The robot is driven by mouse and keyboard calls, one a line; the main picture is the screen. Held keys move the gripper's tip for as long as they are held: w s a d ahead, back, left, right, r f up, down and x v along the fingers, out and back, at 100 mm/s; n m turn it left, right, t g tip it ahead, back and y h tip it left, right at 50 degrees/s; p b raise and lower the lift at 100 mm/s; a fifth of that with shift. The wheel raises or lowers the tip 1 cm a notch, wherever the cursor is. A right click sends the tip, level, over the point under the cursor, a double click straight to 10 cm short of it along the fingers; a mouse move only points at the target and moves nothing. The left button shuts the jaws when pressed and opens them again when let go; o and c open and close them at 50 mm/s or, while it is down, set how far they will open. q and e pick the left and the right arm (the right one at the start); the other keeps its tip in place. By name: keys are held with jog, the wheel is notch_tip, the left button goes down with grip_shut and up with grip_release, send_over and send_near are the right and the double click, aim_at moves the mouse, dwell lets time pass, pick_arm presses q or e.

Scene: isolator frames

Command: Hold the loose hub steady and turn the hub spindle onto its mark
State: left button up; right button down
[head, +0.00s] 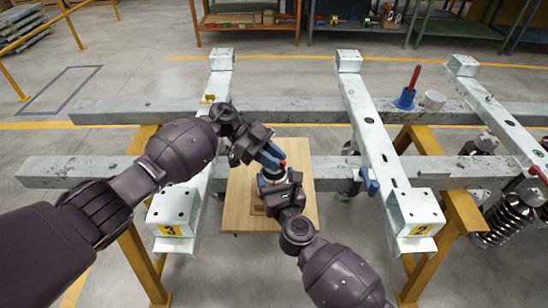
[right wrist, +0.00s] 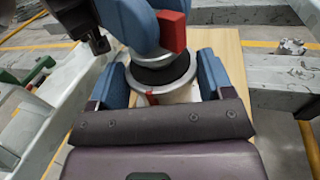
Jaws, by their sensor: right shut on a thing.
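The hub (right wrist: 178,94) is a pale cylinder with a metal rim, dark top ring and small red mark (right wrist: 150,92) on its near side. It stands upright over a wooden board (head: 240,205). My right gripper (head: 272,184) is shut on the hub, blue fingers on both sides in the right wrist view (right wrist: 158,88). My left gripper (head: 273,160) is directly above the hub, its blue fingers over the spindle. A red block (right wrist: 172,30) shows there, above and right of the red mark. The spindle is mostly hidden; whether the left fingers touch it is unclear.
Long grey beams (head: 110,172) cross behind and beside the board. White rails labelled 3 (head: 185,205) and 2 (head: 408,205) flank it. A blue item with a red handle (head: 407,97) and a pale cup (head: 434,100) stand on the far beam.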

pick_arm(q)
grip_shut()
jog(key=shift+m+g, duration=0.4)
jog(key=shift+m+g+y, duration=1.3)
jog(key=shift+m, duration=0.1)
jog(key=shift+f+m+g+y, duration=0.1)
jog(key=shift+m+g+y, duration=0.5)
jog(key=shift+m+y, duration=0.6)
jog(key=shift+o, duration=1.7)
grip_release()
